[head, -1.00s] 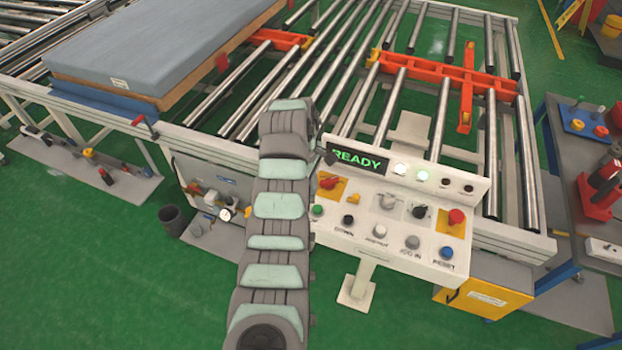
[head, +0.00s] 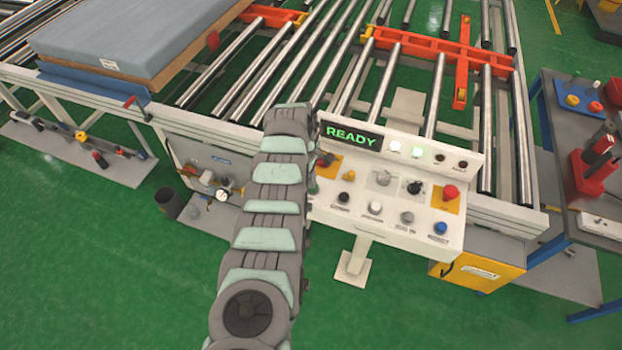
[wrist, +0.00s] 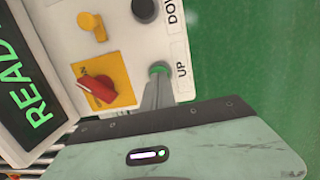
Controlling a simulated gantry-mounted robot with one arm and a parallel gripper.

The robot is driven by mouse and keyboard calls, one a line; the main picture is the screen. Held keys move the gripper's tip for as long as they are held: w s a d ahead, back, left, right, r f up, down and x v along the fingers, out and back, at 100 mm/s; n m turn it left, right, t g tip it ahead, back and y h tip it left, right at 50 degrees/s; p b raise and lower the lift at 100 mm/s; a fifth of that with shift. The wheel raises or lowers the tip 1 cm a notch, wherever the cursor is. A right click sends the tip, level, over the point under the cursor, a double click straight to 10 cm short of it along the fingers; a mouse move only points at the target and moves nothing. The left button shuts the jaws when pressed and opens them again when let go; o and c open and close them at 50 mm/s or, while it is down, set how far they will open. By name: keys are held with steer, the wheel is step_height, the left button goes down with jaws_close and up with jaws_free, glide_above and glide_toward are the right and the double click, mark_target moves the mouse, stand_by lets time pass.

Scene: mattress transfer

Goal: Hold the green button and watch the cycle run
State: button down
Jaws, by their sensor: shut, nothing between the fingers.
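The green button (wrist: 158,69), labelled UP, sits at the corner of a white control panel (head: 430,238). In the wrist view the shut, empty fingers of my gripper (wrist: 157,83) point at it and overlap its lower edge. I cannot tell whether they press it. In the head view my arm hides most of the button and my gripper. The panel display (head: 351,137) reads READY in green. Two indicator lamps (head: 406,151) beside it are lit pale; two more are dark. A grey mattress (head: 130,40) lies on a brown base at the upper left.
A red knob (wrist: 97,90) on a yellow plate and a black DOWN button (wrist: 144,10) are near the green button. A red emergency button (head: 450,193) is at the panel's right. The roller conveyor (head: 300,60) lies behind; a tool table (head: 590,150) stands right.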

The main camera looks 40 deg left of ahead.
step_height(320, 180, down, 2)
steer(key=shift+f+b, duration=0.1)
steer(key=shift+b, duration=0.85)
stand_by(4.8)
steer(key=r+p, duration=0.4)
steer(key=r, duration=0.1)
steer(key=r+p, duration=0.1)
steer(key=r, duration=0.1)
steer(key=shift+s+a+r+p, duration=0.2)
steer(key=shift+a+r+p, duration=0.1)
steer(key=shift+r+p, duration=0.1)
step_height(320, 180, up, 7)
steer(key=b, duration=0.1)
steer(key=shift+s+a+f, duration=0.2)
steer(key=shift+s+a, duration=0.15)
steer(key=shift+s, duration=0.05)
